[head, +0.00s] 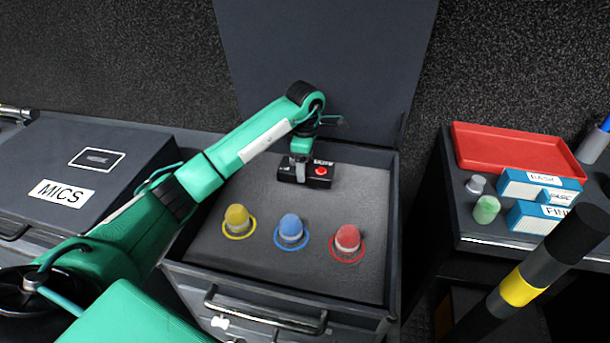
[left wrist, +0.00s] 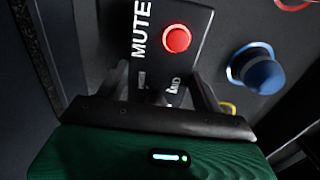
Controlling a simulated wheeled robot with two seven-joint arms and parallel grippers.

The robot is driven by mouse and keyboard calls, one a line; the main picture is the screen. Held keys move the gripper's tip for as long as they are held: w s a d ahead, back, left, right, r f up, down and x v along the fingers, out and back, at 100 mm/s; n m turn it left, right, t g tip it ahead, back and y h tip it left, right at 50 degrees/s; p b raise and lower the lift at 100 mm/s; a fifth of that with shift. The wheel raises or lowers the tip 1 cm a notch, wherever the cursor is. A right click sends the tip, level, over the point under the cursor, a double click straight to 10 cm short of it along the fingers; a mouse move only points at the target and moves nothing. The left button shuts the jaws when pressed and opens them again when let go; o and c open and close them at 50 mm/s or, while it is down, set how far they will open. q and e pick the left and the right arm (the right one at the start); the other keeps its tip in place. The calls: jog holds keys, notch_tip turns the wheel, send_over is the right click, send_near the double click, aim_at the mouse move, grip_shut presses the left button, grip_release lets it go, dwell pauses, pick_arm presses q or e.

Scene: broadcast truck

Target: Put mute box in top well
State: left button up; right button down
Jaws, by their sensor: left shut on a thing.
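The mute box (head: 318,174) is a small black box with a red button and white lettering, at the back of the open grey case (head: 212,238). My left gripper (head: 299,166) reaches down over it from above and is shut on it. In the left wrist view the mute box (left wrist: 170,75), with "MUTE" lettering and its red button, sits between the two fingers. The top well's outline is not clear, and I cannot tell whether the box is inside it or above it. My right gripper is out of view.
Yellow (head: 238,217), blue (head: 291,228) and red (head: 347,238) capped pieces stand in coloured rings at the front of the case. A closed MICS case (head: 120,160) is left. A red tray (head: 510,148) and blue-white boxes (head: 530,217) are right. A yellow-banded dark post (head: 521,288) stands front right.

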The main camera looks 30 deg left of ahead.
pick_arm(q)
jog(key=shift+f, duration=2.2)
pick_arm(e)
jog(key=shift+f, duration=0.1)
pick_arm(q)
jog(key=shift+f, duration=0.1)
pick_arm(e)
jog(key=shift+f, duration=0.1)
pick_arm(q)
jog(key=o, duration=1.2)
jog(key=shift+c, duration=0.2)
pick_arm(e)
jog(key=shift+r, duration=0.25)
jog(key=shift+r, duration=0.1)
pick_arm(q)
notch_tip(320, 180, up, 12)
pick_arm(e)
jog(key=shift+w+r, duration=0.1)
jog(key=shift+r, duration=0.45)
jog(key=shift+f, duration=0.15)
